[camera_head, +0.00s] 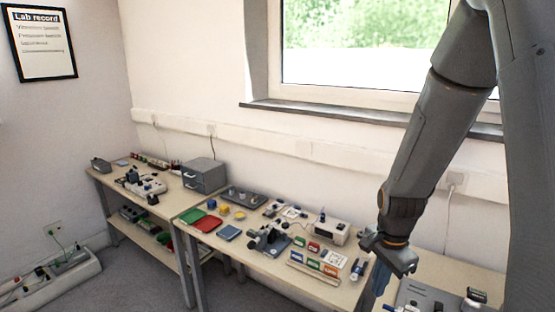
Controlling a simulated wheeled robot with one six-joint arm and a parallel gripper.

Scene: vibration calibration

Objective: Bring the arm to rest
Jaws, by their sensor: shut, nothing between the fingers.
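My arm comes down from the upper right of the head view, in front of the window and the right end of the benches. My gripper (381,282) is at its lower end and points downward. It is shut and nothing shows between its fingers. It hangs near the right end of the middle bench (262,271), close in the picture to a small blue and white item (358,268). I cannot tell how high above the bench it is.
The middle bench holds a red tray (207,223), a dark instrument (268,240), a white device (318,232) and coloured blocks. A grey box (204,176) stands on the left bench. A grey panel (425,298) lies right of my gripper. Grey floor (130,285) is open at lower left.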

